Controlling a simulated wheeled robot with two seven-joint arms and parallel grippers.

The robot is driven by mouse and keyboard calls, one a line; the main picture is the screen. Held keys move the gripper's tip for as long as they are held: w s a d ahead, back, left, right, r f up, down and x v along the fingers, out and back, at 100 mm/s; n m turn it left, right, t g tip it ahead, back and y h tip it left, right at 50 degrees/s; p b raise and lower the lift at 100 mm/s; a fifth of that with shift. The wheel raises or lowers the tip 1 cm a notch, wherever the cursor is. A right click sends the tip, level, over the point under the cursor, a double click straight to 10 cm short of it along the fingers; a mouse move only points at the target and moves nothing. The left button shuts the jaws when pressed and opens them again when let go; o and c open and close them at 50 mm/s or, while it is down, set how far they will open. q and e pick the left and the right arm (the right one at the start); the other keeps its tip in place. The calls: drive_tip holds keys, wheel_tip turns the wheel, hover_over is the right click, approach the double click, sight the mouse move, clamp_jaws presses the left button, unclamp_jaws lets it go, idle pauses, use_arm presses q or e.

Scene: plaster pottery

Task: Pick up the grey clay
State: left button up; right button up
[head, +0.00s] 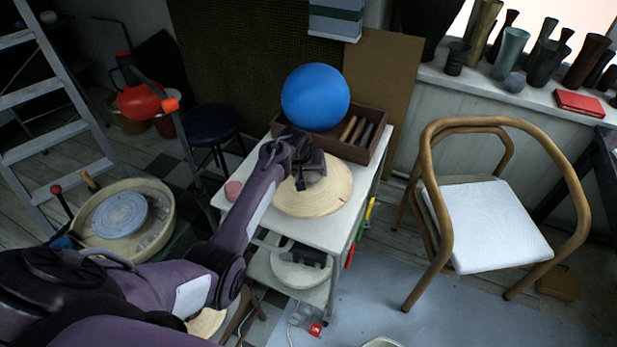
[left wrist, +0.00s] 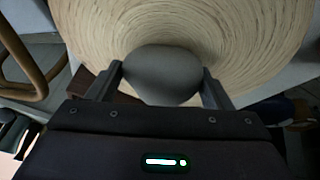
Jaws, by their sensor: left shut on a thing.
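The grey clay (left wrist: 162,75) is a smooth rounded lump between the two fingers of my left gripper (left wrist: 162,88) in the left wrist view. The fingers touch it on both sides, and the gripper is shut on it. Behind the clay is the round wooden board (left wrist: 255,40) with ring-shaped grain. In the head view my left gripper (head: 308,180) is over the round board (head: 335,195) on the white cart, and it hides the clay there. I cannot tell whether the clay touches the board. My right gripper is not in view.
A blue ball (head: 315,96) and a wooden box (head: 370,150) with tools stand behind the board on the cart (head: 325,236). A wooden chair (head: 490,225) stands right, a pottery wheel (head: 120,215) left.

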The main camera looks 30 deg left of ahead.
use_arm(q)
drive_tip(key=c, duration=0.5)
drive_tip(key=shift+w+r, duration=0.1)
drive_tip(key=shift+r, duration=0.05)
drive_tip(key=shift+c, duration=0.7)
drive_tip(key=shift+r, duration=0.15)
wheel_tip(320, 180, up, 20)
drive_tip(key=b, duration=0.2)
drive_tip(key=shift+f, duration=0.2)
